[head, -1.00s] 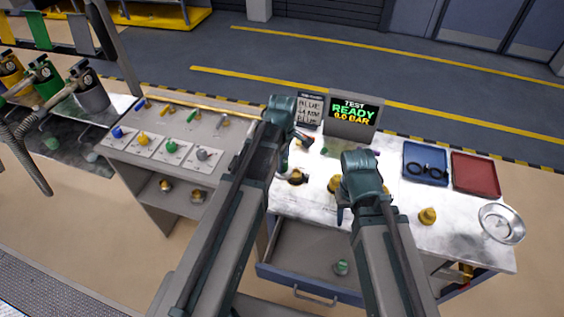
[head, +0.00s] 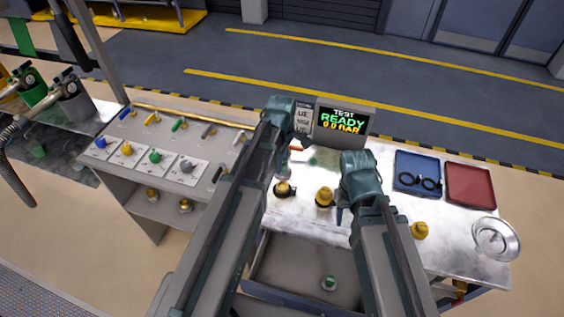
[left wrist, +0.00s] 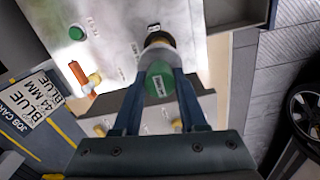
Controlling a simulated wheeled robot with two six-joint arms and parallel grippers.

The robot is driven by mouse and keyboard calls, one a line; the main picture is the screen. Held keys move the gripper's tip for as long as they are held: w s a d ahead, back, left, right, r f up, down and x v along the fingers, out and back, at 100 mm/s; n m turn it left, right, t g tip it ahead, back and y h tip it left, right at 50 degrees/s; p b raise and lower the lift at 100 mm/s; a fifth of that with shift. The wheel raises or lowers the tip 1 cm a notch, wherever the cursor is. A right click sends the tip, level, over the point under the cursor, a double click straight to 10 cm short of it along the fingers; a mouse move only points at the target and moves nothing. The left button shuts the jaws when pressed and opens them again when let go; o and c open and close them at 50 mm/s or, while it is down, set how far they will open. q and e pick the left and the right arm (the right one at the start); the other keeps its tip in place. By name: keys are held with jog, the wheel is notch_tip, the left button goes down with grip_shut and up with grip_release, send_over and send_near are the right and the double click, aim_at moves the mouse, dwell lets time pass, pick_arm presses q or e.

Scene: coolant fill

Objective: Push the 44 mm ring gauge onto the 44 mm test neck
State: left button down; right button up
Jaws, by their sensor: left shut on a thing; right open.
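My left gripper (left wrist: 160,82) is shut on a grey piece with a green labelled top (left wrist: 157,77). It may be the ring gauge, but its label is unreadable. In the left wrist view a brass neck (left wrist: 158,38) with a black tag shows just past the held piece; whether they touch is hidden. In the head view my left gripper (head: 286,155) is above a brass neck (head: 284,189) on the table. A second brass neck (head: 325,197) stands to its right. Neither neck's size is readable. My right gripper (head: 343,214) is open and empty beside the second neck.
A third brass piece (head: 419,231), a blue tray (head: 405,160) with black rings, a red tray (head: 470,187) and a metal dish (head: 496,239) are to the right. A test display (head: 343,121) stands at the back. An open drawer (head: 290,268) holds a green-topped piece (head: 329,282).

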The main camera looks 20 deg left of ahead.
pick_arm(q)
jog(key=shift+f+b, duration=2.6)
jog(key=shift+f, duration=0.15)
jog(key=shift+f+b, duration=1.3)
jog(key=shift+c, duration=1.9)
grip_release()
jog(key=shift+r, duration=0.1)
jog(key=shift+r, duration=0.1)
notch_tip(320, 180, up, 14)
jog(key=p, duration=1.4)
jog(key=shift+f, duration=0.25)
jog(key=s+d+f+m+b, duration=0.5)
jog(key=s+f+m+b, duration=0.1)
jog(key=m, duration=0.3)
jog(key=s+d+f+m+y+b, duration=0.1)
jog(key=s+d+f+m+b, duration=0.4)
jog(key=m, duration=0.5)
jog(key=s+f+b, duration=0.2)
jog(key=s, duration=0.1)
jog(key=shift+s+d+m, duration=0.25)
jog(key=shift+d+m, duration=0.05)
jog(key=shift+d, duration=0.05)
